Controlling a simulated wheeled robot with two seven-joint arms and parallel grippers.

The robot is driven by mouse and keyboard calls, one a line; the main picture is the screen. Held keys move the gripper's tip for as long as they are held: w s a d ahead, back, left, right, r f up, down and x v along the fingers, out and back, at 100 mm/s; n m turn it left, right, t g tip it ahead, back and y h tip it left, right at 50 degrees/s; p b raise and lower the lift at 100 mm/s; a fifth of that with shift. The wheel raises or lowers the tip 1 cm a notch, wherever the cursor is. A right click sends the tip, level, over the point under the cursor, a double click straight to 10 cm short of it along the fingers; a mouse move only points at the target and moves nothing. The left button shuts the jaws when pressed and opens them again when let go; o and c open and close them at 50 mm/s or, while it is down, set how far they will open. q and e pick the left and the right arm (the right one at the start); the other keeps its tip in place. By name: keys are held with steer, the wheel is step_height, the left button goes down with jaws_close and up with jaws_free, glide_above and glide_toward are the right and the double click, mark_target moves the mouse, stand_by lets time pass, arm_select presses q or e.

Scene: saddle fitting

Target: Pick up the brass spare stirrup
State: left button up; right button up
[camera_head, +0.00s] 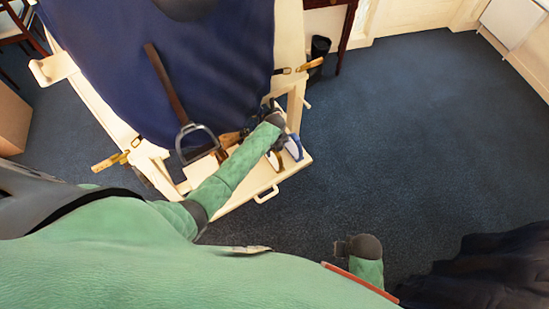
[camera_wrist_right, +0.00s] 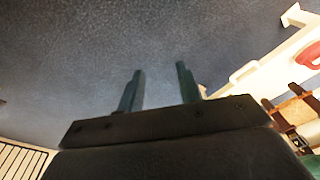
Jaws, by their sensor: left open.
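I cannot make out a brass stirrup with certainty in either view. A grey metal stirrup (camera_head: 197,140) hangs on a brown leather strap (camera_head: 163,83) against the navy cloth. My left gripper (camera_head: 277,120) is over the right part of the wooden tray, right of that stirrup; it is open, its fingers hard to see. My left forearm hides part of the tray. My right gripper (camera_wrist_right: 158,84) shows two separated fingers with nothing between them, above the carpet.
A navy cloth (camera_head: 215,60) covers the pale wooden stand. Its tray (camera_head: 292,172) has a handle (camera_head: 266,194) and holds blue-and-white and brown items, partly hidden. Tan straps (camera_head: 110,161) stick out at the sides. A dark bin (camera_head: 319,50) stands behind. Carpet (camera_head: 420,120) at right is clear.

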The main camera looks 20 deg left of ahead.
arm_select(q)
jaws_close()
steer(key=shift+r, duration=0.15)
